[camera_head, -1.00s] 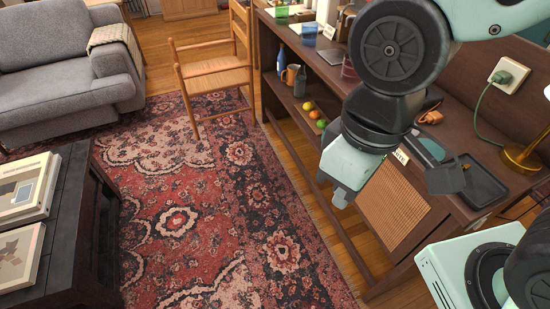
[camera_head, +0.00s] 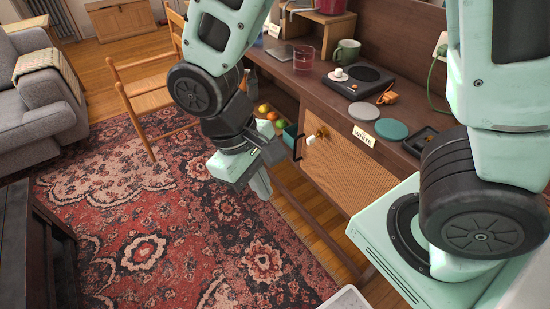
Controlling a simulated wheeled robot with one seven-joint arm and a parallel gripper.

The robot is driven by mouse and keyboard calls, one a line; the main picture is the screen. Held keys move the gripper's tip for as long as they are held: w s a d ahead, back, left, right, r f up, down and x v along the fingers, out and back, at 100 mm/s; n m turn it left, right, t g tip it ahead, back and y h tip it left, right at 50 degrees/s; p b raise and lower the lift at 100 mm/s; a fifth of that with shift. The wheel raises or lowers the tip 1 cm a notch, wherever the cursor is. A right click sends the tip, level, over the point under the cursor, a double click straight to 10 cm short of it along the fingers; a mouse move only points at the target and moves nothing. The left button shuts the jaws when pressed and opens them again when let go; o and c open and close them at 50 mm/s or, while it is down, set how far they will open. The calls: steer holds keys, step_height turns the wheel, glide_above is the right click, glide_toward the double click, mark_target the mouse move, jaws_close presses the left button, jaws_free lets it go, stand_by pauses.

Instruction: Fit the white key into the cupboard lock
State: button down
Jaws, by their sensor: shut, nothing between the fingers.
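The cupboard door (camera_head: 345,178) is a woven cane panel in a dark wood frame on the front of the long sideboard. Near its upper left corner is a small brass lock fitting (camera_head: 322,132). A small white piece, which looks like the head of the white key (camera_head: 311,140), shows right at the fitting. I cannot tell how deep it sits or whether it is turned. My gripper (camera_head: 263,188) is shut and empty, pointing down over the floor to the left of the door, apart from the key and lock.
The sideboard top holds a black device (camera_head: 362,80), a green mug (camera_head: 346,52), a red glass (camera_head: 303,57), round coasters and a "WASTE" label (camera_head: 364,136). A black handle (camera_head: 297,147) stands by the door. Fruit (camera_head: 268,113) lies on the shelf. The rug (camera_head: 150,240) is clear.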

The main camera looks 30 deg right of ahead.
steer(key=w+d+f+m+g+h+b, duration=0.15)
steer(key=w+d+f+h+b, duration=0.3)
steer(key=f, duration=0.55)
steer(key=m+t+h+b, duration=0.3)
steer(key=t+h+b, duration=0.3)
steer(key=h, duration=0.5)
glide_toward(307, 141)
steer(key=shift+g, duration=0.75)
steer(key=shift+w+d+r+b, duration=0.15)
steer(key=shift+d+b, duration=0.2)
steer(key=shift+d, duration=0.55)
steer(key=shift+w+d+f+b, duration=0.15)
steer(key=shift+d+b, duration=0.15)
steer(key=shift+d, duration=0.65)
steer(key=shift+w+d+r+b, duration=0.1)
steer(key=shift+w+d+b, duration=0.2)
steer(key=shift+d, duration=0.6)
steer(key=shift+s+d, duration=0.1)
steer(key=shift+d, duration=0.95)
steer(key=shift+a, duration=0.1)
steer(key=a+p, duration=0.1)
steer(key=a, duration=0.5)
